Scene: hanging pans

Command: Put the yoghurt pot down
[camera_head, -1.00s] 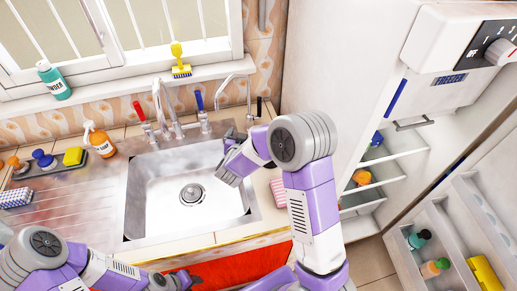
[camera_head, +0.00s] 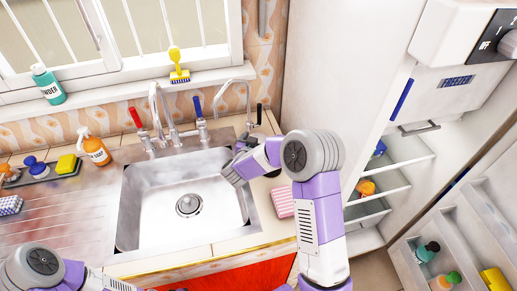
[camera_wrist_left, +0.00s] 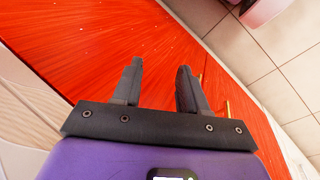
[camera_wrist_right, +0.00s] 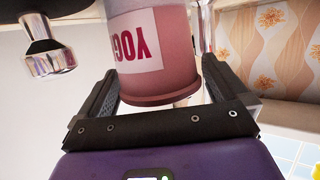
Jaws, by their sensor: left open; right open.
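The yoghurt pot (camera_wrist_right: 145,45) is a pink and white cylinder with red "YOG" lettering, upside down in the right wrist view. It stands between the fingers of my right gripper (camera_wrist_right: 157,88), which is open around it. Whether either finger touches the pot, and what is under it, I cannot tell. In the head view my right gripper (camera_head: 238,158) is at the right side of the sink (camera_head: 180,215), and I cannot make the pot out there. My left gripper (camera_wrist_left: 157,80) is open and empty in front of a red cabinet front; the head view does not show it.
A pink striped cloth (camera_head: 283,203) lies right of the sink. Taps (camera_head: 178,125) stand behind the basin. The open fridge (camera_head: 375,180) is at the right. The sink basin is empty.

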